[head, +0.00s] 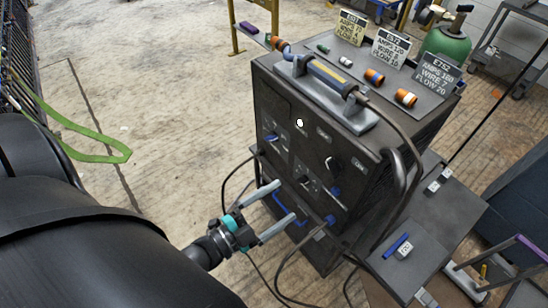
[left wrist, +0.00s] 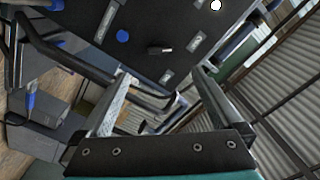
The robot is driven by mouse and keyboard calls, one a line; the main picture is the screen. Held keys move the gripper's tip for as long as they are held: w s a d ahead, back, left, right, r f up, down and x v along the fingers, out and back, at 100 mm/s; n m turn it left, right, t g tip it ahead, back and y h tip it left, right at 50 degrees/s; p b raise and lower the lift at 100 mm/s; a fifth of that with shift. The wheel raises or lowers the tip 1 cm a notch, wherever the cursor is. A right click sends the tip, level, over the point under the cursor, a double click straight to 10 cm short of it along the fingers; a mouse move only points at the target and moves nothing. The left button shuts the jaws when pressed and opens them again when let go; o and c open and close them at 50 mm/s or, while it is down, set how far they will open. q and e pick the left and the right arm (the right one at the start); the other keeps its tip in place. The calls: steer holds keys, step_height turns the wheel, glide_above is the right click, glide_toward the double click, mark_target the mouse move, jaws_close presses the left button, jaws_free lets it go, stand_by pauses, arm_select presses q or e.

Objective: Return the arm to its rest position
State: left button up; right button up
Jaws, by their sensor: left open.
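My left gripper (head: 277,212) is open and empty in front of the lower front of a dark welding machine (head: 300,140). Its two grey fingers point toward the machine's front panel and stand apart. In the left wrist view the open fingers (left wrist: 165,92) frame the dark panel, with a blue knob (left wrist: 123,36) and a dark switch (left wrist: 160,50) beyond them. I cannot tell whether a fingertip touches the machine. My left arm comes in from the left edge. My right gripper is not in view.
A torch with a blue-grey handle (head: 330,77) lies on the machine's top. Placards (head: 389,49) and small coloured parts stand behind it. A side shelf (head: 412,262) holds a blue item (head: 396,245). Cables hang around the machine.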

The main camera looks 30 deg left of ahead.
arm_select(q)
steer(key=shift+s+a, duration=0.15)
steer(key=shift+s, duration=0.25)
steer(key=s+a+f+n+g+y+b, duration=0.1)
steer(key=s+f+n+g+y, duration=0.25)
steer(key=f, duration=0.85)
steer(key=s+a+f+n+g+y, duration=0.15)
steer(key=s+f+n+g, duration=0.3)
steer(key=f, duration=0.85)
steer(key=s+d+f+n+g, duration=0.1)
steer(key=s+f+g, duration=0.3)
steer(key=s, duration=0.4)
steer(key=s+d+f+n+g+y+b, duration=0.1)
steer(key=s+f+g, duration=0.3)
steer(key=s, duration=0.5)
step_height(320, 180, down, 2)
steer(key=shift+s+f+n, duration=0.15)
steer(key=shift+s+n, duration=0.15)
steer(key=shift+n, duration=0.4)
steer(key=shift+c, duration=0.2)
